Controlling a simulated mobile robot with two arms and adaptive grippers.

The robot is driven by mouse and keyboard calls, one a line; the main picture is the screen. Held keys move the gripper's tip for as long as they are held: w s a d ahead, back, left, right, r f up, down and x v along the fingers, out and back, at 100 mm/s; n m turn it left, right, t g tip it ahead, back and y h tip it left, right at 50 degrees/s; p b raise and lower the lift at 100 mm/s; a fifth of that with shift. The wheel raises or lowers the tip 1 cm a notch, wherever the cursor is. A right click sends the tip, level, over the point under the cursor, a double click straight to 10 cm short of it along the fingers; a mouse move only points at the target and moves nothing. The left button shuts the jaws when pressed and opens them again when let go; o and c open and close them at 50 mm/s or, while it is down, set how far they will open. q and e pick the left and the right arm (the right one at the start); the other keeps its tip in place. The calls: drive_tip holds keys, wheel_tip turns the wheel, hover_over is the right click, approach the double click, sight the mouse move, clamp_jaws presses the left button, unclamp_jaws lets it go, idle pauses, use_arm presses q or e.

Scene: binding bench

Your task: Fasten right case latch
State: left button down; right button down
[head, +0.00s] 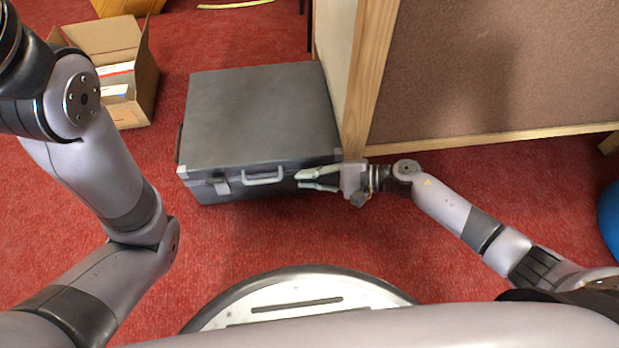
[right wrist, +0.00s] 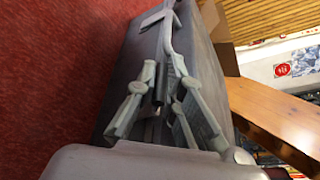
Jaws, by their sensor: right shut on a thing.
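The grey case (head: 262,115) lies closed on the red carpet, its front with the handle (head: 263,176) facing me. The left latch (head: 222,187) sits on the front, left of the handle. My right gripper (head: 299,180) comes in from the right and is at the right end of the case front, where its fingers cover the right latch in the head view. In the right wrist view a small dark piece (right wrist: 159,86) shows between the fingers, at the latch; whether the latch is flat or raised is unclear. My left gripper is out of view; only its arm shows.
A wooden-framed panel (head: 500,70) stands close behind and right of the case. An open cardboard box (head: 147,85) stands to the left. A blue round thing (head: 610,221) is at the right edge. Carpet in front of the case is clear.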

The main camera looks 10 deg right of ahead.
drive_tip(key=shift+w+r+m+g, duration=0.2)
drive_tip(key=shift+w+m+g, duration=0.1)
drive_tip(key=shift+w+m, duration=0.15)
drive_tip(key=c, duration=1.7)
unclamp_jaws()
drive_tip(key=shift+d, duration=0.15)
drive_tip(key=v, duration=0.7)
drive_tip(key=shift+s+d+r, duration=0.15)
drive_tip(key=shift+s+d, duration=0.05)
drive_tip(key=shift+d, duration=0.1)
drive_tip(key=shift+c, duration=0.4)
